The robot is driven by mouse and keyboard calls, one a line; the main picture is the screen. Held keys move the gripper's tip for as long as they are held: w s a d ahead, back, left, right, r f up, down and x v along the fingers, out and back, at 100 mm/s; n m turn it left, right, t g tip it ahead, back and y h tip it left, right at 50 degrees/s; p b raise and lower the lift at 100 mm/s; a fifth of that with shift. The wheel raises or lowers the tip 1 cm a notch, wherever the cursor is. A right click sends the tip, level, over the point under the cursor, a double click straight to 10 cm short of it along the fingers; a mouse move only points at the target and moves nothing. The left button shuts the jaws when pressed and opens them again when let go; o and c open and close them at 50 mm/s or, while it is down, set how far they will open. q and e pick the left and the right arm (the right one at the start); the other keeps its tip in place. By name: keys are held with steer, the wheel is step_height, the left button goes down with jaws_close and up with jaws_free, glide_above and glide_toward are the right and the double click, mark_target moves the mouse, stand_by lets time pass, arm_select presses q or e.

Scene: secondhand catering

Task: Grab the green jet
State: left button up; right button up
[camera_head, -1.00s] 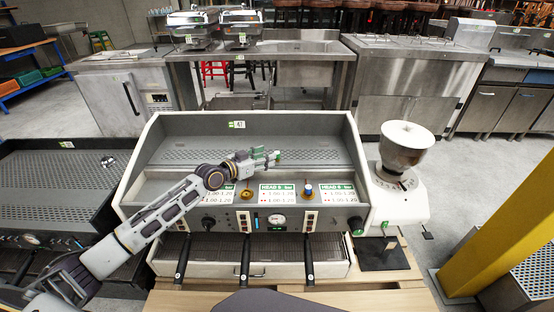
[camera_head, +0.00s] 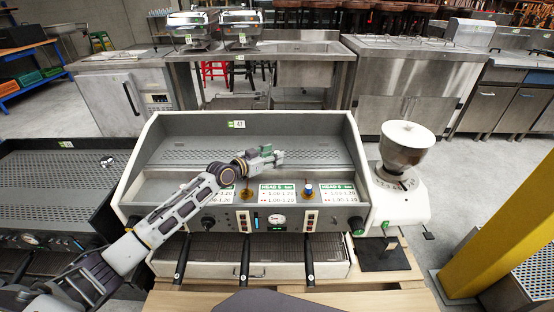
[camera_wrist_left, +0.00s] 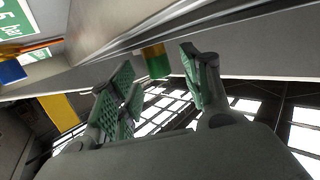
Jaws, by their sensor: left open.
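The green jet, a small cylinder with a green end and a brass-coloured end, shows in the left wrist view (camera_wrist_left: 157,62) against the grey ledge of the espresso machine (camera_head: 170,187). It lies ahead of and between the spread fingers, and I see no finger closed on it. My left gripper (camera_head: 274,157) is open above the machine's upper ledge, pointing right. In the head view the gripper covers the green jet. My right gripper is not in view.
A blue-topped jet (camera_head: 308,190) and a brass-coloured jet (camera_head: 247,195) stand at the front panel by white cards. Several black-handled portafilters (camera_head: 245,260) stick out below. A grinder (camera_head: 405,150) stands at the right. The perforated top tray (camera_head: 190,152) is bare.

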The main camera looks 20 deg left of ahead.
arm_select(q)
steer(key=shift+w+d+f, duration=0.15)
steer(key=shift+w+d, duration=0.2)
steer(key=shift+w, duration=0.25)
steer(key=shift+c, duration=0.4)
jaws_close()
